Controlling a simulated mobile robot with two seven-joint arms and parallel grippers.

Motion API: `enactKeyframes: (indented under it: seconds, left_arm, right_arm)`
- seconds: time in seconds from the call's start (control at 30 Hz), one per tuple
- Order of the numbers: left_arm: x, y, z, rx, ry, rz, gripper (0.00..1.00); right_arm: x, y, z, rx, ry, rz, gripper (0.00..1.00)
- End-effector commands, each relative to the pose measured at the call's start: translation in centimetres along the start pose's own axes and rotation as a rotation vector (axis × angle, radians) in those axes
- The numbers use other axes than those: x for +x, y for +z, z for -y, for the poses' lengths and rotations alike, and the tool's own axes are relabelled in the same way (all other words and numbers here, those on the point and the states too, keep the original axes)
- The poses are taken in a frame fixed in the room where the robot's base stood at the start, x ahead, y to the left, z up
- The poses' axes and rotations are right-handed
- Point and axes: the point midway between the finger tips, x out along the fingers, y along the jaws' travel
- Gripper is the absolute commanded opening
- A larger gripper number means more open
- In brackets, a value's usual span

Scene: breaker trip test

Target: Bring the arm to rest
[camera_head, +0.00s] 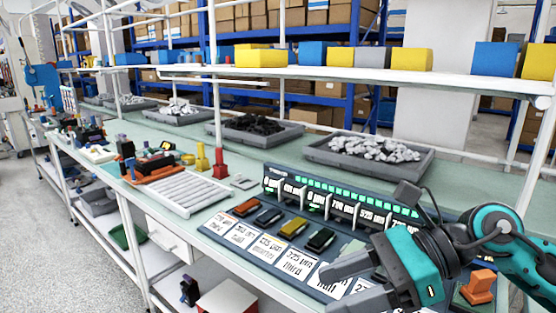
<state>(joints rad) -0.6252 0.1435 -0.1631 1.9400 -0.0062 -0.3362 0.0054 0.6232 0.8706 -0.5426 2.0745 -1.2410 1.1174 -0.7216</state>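My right arm comes in from the right, teal and dark grey. Its gripper (328,287) is over the front right of the test board, with its two grey fingers apart and nothing seen between them. A row of small breakers lies on the board: a red one (247,207), a dark blue one (268,216), a yellow one (293,227) and a black one (320,239). Printed white cards (267,248) lie in front of them. Behind stands a dark panel (340,200) with green lights and white number tags. My arm hides the board's right end. My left gripper is not in view.
An orange block (480,285) stands close beside my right arm. A white ribbed tray (178,191), a red piece (220,164) and a yellow piece (202,158) are to the left. Grey bins (368,152) line the back, under a shelf (350,74) holding coloured boxes.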

Motion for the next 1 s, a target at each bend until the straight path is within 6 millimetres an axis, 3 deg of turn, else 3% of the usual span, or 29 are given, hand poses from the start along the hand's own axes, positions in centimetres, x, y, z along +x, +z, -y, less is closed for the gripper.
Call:
enactKeyframes:
  seconds: [0.1,0.23,0.33,0.43,0.57,0.7,0.8,0.9,0.93,1.0]
  left_arm:
    - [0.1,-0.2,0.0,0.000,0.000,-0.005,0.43]
    - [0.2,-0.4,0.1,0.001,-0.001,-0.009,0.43]
    - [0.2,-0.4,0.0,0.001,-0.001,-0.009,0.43]
    - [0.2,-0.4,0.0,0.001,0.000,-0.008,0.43]
    - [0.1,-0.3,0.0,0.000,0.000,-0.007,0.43]
    - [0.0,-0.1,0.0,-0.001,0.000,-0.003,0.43]
    - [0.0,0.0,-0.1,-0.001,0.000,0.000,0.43]
    - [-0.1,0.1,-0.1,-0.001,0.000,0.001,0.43]
    - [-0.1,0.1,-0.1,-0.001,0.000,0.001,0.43]
    - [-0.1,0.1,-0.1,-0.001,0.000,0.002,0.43]
  right_arm:
    - [1.6,4.2,-0.6,0.186,-0.009,0.327,0.56]
    - [0.8,7.7,0.3,0.442,-0.033,0.667,0.56]
    - [-0.8,8.7,1.8,0.669,-0.061,0.913,0.56]
    - [-2.9,8.1,3.8,0.918,-0.101,1.145,0.56]
    - [-5.3,4.5,6.2,1.270,-0.174,1.421,0.56]
    - [-6.8,-2.2,7.5,1.675,-0.288,1.680,0.56]
    - [-6.8,-8.0,6.9,1.974,-0.400,1.836,0.56]
    - [-6.0,-14.0,4.7,2.276,-0.544,1.962,0.56]
    - [-5.7,-15.6,3.8,-2.356,0.590,-1.988,0.56]
    - [-4.8,-18.8,1.6,-2.249,0.621,-1.811,0.56]
